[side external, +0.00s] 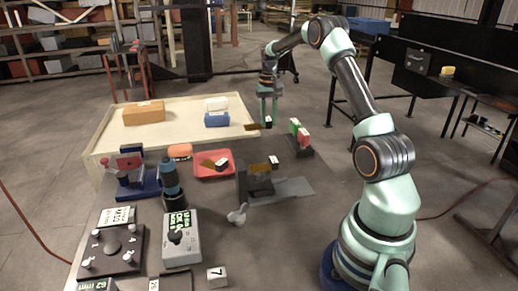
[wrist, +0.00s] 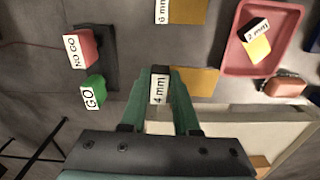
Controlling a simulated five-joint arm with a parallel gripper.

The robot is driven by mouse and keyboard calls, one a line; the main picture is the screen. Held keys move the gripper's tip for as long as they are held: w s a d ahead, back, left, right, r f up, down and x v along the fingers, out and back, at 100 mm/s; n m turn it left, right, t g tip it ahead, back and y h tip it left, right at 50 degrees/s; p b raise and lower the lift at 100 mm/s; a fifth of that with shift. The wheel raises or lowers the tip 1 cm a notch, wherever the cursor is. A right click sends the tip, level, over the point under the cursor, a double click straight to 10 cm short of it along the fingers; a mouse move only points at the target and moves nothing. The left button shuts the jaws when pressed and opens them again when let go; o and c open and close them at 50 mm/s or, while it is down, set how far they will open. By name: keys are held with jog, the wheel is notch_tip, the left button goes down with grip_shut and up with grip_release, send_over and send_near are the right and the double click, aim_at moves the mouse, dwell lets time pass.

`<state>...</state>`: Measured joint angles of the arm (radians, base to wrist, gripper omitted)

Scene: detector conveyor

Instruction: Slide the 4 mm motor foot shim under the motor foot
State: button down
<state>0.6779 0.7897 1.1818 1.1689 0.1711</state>
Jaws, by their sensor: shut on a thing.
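My gripper (side external: 268,118) is shut on the tab of the 4 mm shim (wrist: 195,82). Its green fingers also show in the wrist view (wrist: 160,95), one on each side of the white "4 mm" label. The shim's brass plate sticks out to the right of the fingers in the wrist view, and to the left in the side view (side external: 252,126). A dark block (side external: 242,183) on a grey plate stands nearer the side camera, apart from my gripper. It may be the motor foot; I cannot tell for sure.
A 6 mm shim (wrist: 182,12) lies ahead in the wrist view. A red tray (side external: 228,171) holds the 2 mm shim (wrist: 257,45). The GO (wrist: 92,93) and NO GO (wrist: 82,49) blocks stand beside my gripper. The pale conveyor bed (side external: 180,107) carries boxes.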

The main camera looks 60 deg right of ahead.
notch_tip(320, 180, up, 9)
jog(key=shift+f, duration=0.2)
jog(key=s+a+f, duration=0.5)
jog(key=s+f, duration=0.3)
jog(key=s, duration=0.1)
send_near(290, 191)
jog(key=shift+n, duration=0.4)
jog(key=s+d, duration=0.2)
jog(key=d, duration=0.1)
jog(key=shift+s+f, duration=0.1)
jog(key=shift+s, duration=0.3)
jog(key=shift+a, duration=0.1)
jog(key=shift+f, duration=2.4)
jog(key=shift+f, duration=0.55)
jog(key=shift+w+a, duration=0.7)
jog(key=shift+w, duration=0.05)
jog(key=shift+w+a, duration=0.25)
jog(key=shift+w+a, duration=0.45)
